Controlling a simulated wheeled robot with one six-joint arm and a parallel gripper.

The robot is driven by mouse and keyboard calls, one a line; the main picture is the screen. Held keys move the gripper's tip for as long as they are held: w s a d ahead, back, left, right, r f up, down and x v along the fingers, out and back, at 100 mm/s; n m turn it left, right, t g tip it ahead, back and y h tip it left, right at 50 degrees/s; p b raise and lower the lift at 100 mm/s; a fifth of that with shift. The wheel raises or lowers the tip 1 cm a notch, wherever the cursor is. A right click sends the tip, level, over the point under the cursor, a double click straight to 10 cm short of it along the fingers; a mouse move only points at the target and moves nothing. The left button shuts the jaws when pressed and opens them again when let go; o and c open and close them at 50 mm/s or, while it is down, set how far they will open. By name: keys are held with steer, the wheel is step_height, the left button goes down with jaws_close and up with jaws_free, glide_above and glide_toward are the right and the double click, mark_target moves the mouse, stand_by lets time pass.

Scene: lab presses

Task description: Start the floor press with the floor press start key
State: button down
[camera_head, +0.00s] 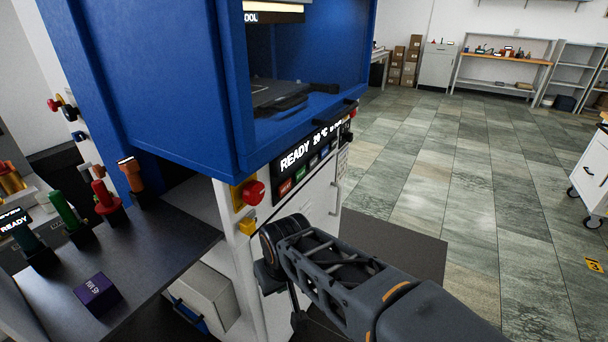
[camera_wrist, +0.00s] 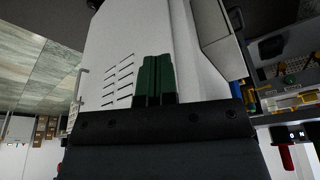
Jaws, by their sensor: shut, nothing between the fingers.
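The floor press (camera_head: 165,115) is a tall blue machine on a white cabinet at the left of the head view. Its dark front panel (camera_head: 315,147) reads READY and 20 °C. Below the text is a slanting row of keys: a red one (camera_head: 285,188), a green one (camera_head: 300,174) and blue ones to the right. Their labels are too small to read surely. In the wrist view my gripper (camera_wrist: 155,78) shows green fingers together, empty, in front of the white cabinet with slots. In the head view my arm hides the fingers below the panel. The panel is not clear in the wrist view.
A red mushroom button (camera_head: 253,193) and a yellow part (camera_head: 247,227) sit on the cabinet's corner, close to my wrist. A dark bench (camera_head: 150,245) with colored upright tools and a purple box (camera_head: 97,294) is at left.

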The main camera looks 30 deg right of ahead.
steer(key=w+d+m+t+h+b, duration=0.25)
steer(key=w+d+t, duration=0.25)
steer(key=w+d, duration=0.45)
steer(key=m+t+h, duration=0.3)
steer(key=t, duration=0.5)
glide_toward(300, 174)
steer(key=w+d+f, duration=0.2)
steer(key=d+f, duration=0.2)
steer(key=d, duration=0.1)
steer(key=s+d+r+n+t+y+b, duration=0.1)
steer(key=s+d+r+t, duration=0.2)
steer(key=t, duration=0.4)
steer(key=shift+s+d+y+b, duration=0.35)
steer(key=shift+s+d, duration=0.2)
steer(key=shift+d, duration=0.2)
steer(key=w+a, duration=0.4)
steer(key=w, duration=0.3)
steer(key=shift+w, duration=0.4)
steer(key=shift+a, duration=0.1)
steer(key=shift+w+a, duration=0.1)
steer(key=shift+w, duration=0.05)
